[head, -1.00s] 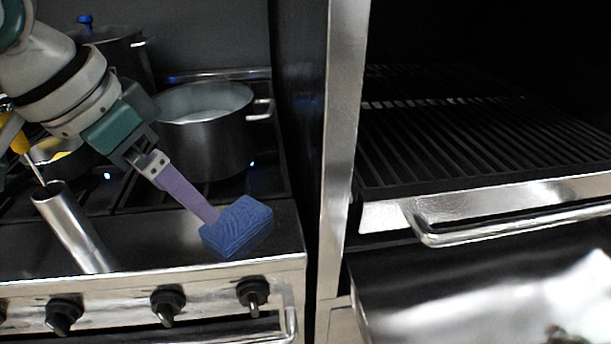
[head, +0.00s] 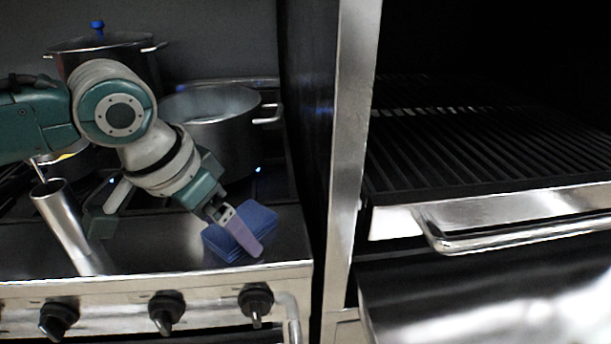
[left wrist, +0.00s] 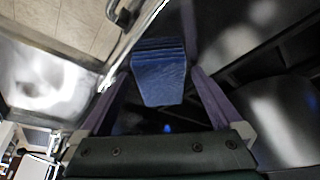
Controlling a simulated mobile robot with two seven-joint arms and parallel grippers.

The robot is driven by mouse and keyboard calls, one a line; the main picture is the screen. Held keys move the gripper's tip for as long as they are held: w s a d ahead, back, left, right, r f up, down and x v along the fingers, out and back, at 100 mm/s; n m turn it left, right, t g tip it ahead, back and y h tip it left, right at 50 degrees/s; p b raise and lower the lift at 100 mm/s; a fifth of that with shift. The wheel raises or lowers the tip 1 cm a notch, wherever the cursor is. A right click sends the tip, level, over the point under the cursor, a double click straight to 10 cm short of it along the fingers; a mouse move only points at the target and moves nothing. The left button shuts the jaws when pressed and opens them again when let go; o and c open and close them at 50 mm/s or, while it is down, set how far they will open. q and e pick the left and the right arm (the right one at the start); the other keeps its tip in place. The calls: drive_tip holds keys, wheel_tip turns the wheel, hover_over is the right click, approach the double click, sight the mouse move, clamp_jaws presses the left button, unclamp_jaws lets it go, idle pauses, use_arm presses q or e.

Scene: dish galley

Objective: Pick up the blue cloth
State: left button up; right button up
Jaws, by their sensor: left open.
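The blue cloth (head: 264,217), a folded stack, lies on the front edge of the stove top in the head view. My left gripper (head: 248,240) is over it, with one purple finger crossing in front of the cloth; the other finger is hidden there. In the left wrist view the cloth (left wrist: 158,77) shows between the two spread fingers, which stand apart on either side of it. The left gripper is open. My right gripper is not in view.
A steel pot (head: 215,125) stands behind the cloth, and a lidded pot (head: 105,62) is farther back left. A steel cylinder (head: 70,225) leans at left. Knobs (head: 166,312) line the stove front. A steel post (head: 350,150) and a grill (head: 480,150) are at right.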

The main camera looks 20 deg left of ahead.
sight(226, 232)
use_arm(q)
drive_tip(key=shift+c, duration=0.4)
drive_tip(key=c, duration=1.3)
wheel_tip(226, 232, up, 20)
drive_tip(key=shift+r+p, duration=0.1)
drive_tip(key=shift+p, duration=1.15)
drive_tip(key=shift+c, duration=0.2)
